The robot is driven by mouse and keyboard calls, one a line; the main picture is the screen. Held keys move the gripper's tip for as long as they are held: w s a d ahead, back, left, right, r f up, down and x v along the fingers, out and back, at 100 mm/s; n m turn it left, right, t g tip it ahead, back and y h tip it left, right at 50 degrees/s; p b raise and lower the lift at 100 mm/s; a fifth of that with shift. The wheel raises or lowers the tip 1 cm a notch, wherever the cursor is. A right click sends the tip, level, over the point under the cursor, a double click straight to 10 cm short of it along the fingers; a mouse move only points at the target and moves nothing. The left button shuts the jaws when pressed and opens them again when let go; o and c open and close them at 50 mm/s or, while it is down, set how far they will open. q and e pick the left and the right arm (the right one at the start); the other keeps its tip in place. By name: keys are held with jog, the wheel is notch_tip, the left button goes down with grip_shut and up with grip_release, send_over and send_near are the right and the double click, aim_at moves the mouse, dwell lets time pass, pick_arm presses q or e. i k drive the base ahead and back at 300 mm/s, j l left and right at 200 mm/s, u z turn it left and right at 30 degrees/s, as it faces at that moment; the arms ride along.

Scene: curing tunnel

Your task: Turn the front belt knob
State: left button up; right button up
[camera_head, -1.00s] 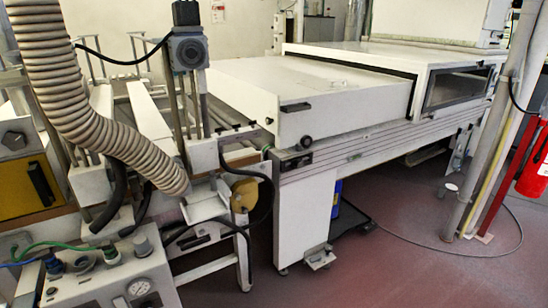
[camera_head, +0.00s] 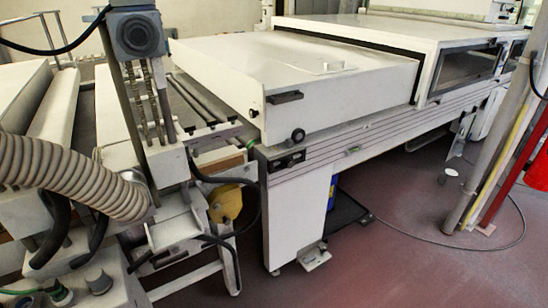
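A small round black knob (camera_head: 298,135) sits low on the front corner of the white tunnel cover (camera_head: 345,105). It looks like the front belt knob, but I see no label on it. A black handle (camera_head: 285,97) is above it on the same cover. Below the knob, a dark control strip (camera_head: 287,161) is set in the end of the grey side rail (camera_head: 370,140). Whether the knob is turned one way or the other is too small to tell. Neither of my grippers shows in the head view.
A ribbed hose (camera_head: 75,175) and a grey post with a round-faced box (camera_head: 138,35) stand at the left. A yellow disc (camera_head: 226,203) is under the rollers. A pole (camera_head: 495,130) and a red object (camera_head: 537,165) are at the right. The reddish floor (camera_head: 400,245) in front is largely clear.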

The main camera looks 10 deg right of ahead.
aim_at(289, 163)
jog(key=i+l+u, duration=0.5)
jog(key=i+l, duration=0.25)
jog(key=i, duration=0.1)
